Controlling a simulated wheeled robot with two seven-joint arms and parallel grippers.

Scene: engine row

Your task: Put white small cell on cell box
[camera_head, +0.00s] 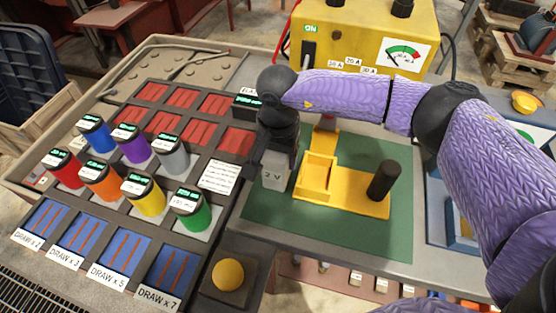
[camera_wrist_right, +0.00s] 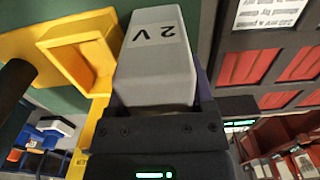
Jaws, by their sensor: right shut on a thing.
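The white small cell (camera_head: 273,171) is a pale grey-white block marked "2 V". My right gripper (camera_head: 277,146) is shut on its upper part, pointing down, beside the green mat's left edge. The cell also fills the middle of the right wrist view (camera_wrist_right: 152,70). The yellow cell box (camera_head: 316,172) is an open holder on a yellow base, just right of the cell in the head view. It also shows at the upper left of the right wrist view (camera_wrist_right: 78,57). The box looks empty. The gripper's fingertips are partly hidden. My left gripper is out of view.
A black upright knob (camera_head: 384,180) stands on the yellow base's right side. The panel on the left holds several coloured cylinders, such as a green one (camera_head: 192,210). A yellow meter box (camera_head: 365,40) stands behind. The green mat's front (camera_head: 345,232) is clear.

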